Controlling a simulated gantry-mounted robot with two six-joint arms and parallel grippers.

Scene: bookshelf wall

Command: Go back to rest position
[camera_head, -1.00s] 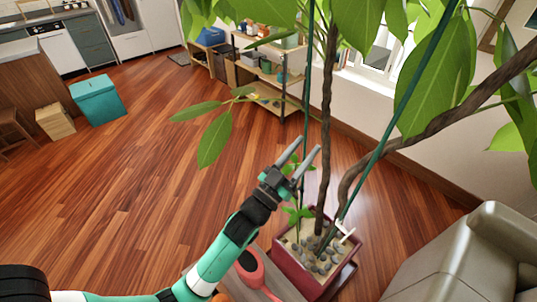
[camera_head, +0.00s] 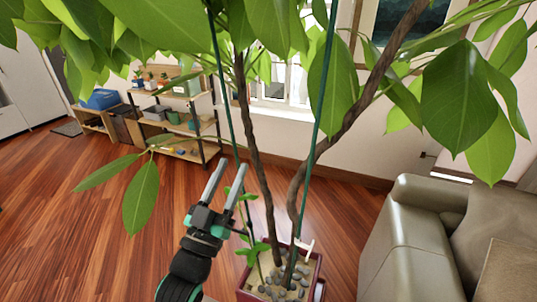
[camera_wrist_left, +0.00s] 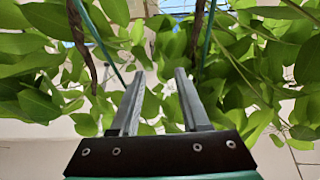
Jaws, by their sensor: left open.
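My left gripper (camera_head: 225,184) is open and empty, its two grey fingers pointing up beside the trunks of a large potted plant. The left wrist view also shows the open gripper (camera_wrist_left: 155,100) with leaves beyond and nothing between the fingers. The plant's brown trunk (camera_head: 252,150) rises just right of the fingers in the head view. Its red pot (camera_head: 313,277) holds soil and grey pebbles, low in the picture. My right gripper does not show.
A grey sofa (camera_head: 412,230) stands at the right. A wooden shelf (camera_head: 178,122) with boxes and pots stands at the back. Large green leaves (camera_head: 468,90) hang across the top. Open wooden floor (camera_head: 60,210) lies at the left.

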